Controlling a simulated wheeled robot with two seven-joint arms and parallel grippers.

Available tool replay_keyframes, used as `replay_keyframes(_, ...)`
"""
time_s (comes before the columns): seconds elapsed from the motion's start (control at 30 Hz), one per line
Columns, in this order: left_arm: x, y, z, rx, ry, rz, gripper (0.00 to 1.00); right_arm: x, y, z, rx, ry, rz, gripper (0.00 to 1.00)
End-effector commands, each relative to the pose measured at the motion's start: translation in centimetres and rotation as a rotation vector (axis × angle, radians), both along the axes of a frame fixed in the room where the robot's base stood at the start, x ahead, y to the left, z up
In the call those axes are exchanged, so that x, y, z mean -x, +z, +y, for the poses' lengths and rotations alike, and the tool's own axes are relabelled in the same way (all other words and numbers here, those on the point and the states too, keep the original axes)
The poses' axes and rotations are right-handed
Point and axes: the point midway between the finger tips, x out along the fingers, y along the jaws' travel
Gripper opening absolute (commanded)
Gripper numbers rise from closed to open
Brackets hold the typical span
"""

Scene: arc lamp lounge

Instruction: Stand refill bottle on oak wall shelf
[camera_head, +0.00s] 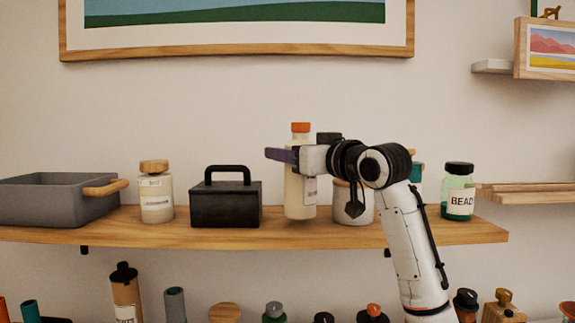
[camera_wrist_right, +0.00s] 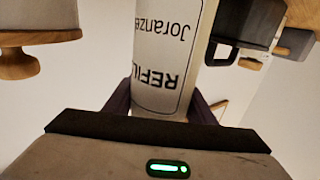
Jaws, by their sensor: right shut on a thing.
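The refill bottle (camera_head: 299,195) is cream with an orange cap and stands upright over the oak wall shelf (camera_head: 120,232). Its base is at about the level of the shelf top; I cannot tell whether it touches. My right gripper (camera_head: 284,155) is shut around the bottle's upper body, below the cap. In the right wrist view the bottle (camera_wrist_right: 168,50) sits between the fingers of the gripper (camera_wrist_right: 162,108), its label reading "REFILL" upside down. My left gripper is not in view.
On the shelf, a black toolbox (camera_head: 226,204) is left of the bottle and a white jar (camera_head: 341,205) close on its right. A cork-lidded jar (camera_head: 156,195), grey bin (camera_head: 50,202) and green bead jar (camera_head: 458,190) also stand there. Several bottles are below.

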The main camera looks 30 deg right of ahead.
Motion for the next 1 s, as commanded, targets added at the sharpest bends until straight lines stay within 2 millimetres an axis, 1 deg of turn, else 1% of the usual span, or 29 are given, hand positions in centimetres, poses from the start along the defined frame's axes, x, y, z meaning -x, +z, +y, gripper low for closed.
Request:
replay_keyframes(0.03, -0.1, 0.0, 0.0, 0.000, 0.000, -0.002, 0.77, 0.0, -0.8, 0.0, 0.000, 0.001, -0.001, 0.19)
replay_keyframes(0.13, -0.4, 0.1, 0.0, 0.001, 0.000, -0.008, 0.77, 0.0, -1.6, 0.0, -0.001, 0.000, -0.003, 0.19)
replay_keyframes(0.33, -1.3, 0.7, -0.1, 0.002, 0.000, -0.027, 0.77, 0.1, -1.7, 0.0, 0.000, 0.000, -0.005, 0.19)
replay_keyframes(0.5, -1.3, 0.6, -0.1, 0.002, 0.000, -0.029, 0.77, 0.1, -2.0, 0.0, 0.000, 0.000, -0.004, 0.19)
replay_keyframes(0.53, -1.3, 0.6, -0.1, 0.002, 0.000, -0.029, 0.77, 0.0, -2.1, 0.0, 0.000, 0.000, -0.001, 0.53)
replay_keyframes(0.6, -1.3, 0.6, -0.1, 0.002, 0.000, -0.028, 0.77, 0.0, -2.1, 0.0, 0.000, 0.000, -0.001, 0.65)
replay_keyframes(0.63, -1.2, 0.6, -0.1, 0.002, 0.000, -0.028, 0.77, 0.0, -2.1, 0.0, 0.000, 0.000, -0.001, 0.69)
replay_keyframes(0.87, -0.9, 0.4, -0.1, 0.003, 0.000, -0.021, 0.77, 0.0, -2.1, 0.0, 0.000, 0.000, -0.001, 0.69)
replay_keyframes(0.97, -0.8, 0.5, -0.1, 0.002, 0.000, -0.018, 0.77, 0.0, -1.7, 0.0, -0.001, 0.000, -0.002, 0.69)
replay_keyframes(1.0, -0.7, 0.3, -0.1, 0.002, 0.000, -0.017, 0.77, 0.3, -1.9, 0.0, 0.000, 0.000, -0.002, 0.69)
